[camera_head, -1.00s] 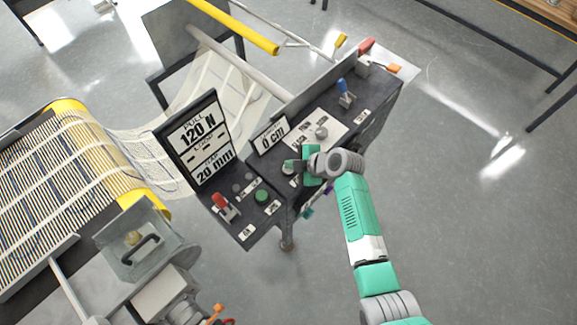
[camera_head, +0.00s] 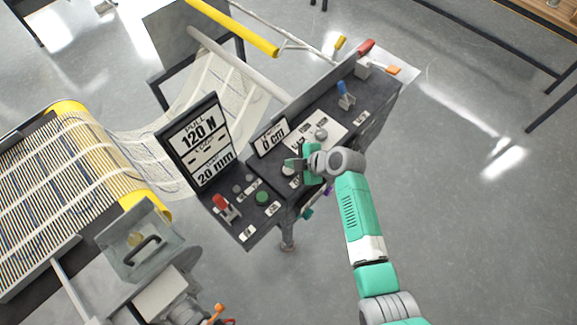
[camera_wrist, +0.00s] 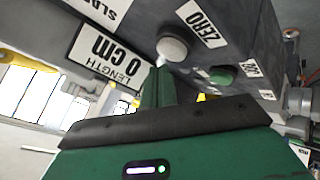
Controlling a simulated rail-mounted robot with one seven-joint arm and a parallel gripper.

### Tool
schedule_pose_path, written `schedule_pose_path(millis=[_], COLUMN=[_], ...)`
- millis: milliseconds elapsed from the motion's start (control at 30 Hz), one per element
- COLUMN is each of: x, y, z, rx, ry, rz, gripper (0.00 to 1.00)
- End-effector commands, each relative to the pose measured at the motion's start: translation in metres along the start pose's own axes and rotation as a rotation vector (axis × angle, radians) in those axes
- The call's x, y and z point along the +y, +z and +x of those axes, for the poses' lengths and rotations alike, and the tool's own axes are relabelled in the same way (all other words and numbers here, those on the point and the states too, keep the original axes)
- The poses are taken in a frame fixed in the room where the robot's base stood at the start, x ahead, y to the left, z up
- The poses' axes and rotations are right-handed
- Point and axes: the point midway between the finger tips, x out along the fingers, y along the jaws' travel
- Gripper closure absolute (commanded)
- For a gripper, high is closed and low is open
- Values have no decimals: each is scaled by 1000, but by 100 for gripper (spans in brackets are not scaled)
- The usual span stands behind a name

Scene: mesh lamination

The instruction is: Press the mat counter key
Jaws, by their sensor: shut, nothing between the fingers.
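A white round key (camera_wrist: 172,47) with a ZERO label (camera_wrist: 202,24) sits on the dark console (camera_head: 372,97). A display (camera_wrist: 106,52) reading "LENGTH 0 cm" is beside it; it also shows in the head view (camera_head: 269,136). My green gripper (camera_wrist: 160,72) is shut and empty, its fingertips close to the white key. I cannot tell whether they touch. In the head view my gripper (camera_head: 289,163) partly covers that key. No readable label says "mat counter", so I cannot tell which key that is.
A green button (camera_head: 262,197), a red-handled lever (camera_head: 222,203) and a blue-handled lever (camera_head: 344,88) stand on the console. A tilted screen (camera_head: 201,142) reads 120 N and 20 mm. Pale mesh (camera_head: 150,150) runs to a yellow-edged roller bed at left.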

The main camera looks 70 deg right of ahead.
Motion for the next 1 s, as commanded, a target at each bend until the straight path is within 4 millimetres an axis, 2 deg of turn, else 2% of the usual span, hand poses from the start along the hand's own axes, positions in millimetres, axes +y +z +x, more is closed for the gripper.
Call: schedule_pose_path(millis=[267,733,1000], x=[3,26,25], y=[-3,-26,-26], z=[-4,-35,-35], rx=[0,1,0], ry=[1,1,1], rz=[-1,-1,-1], gripper=[100,100,100])
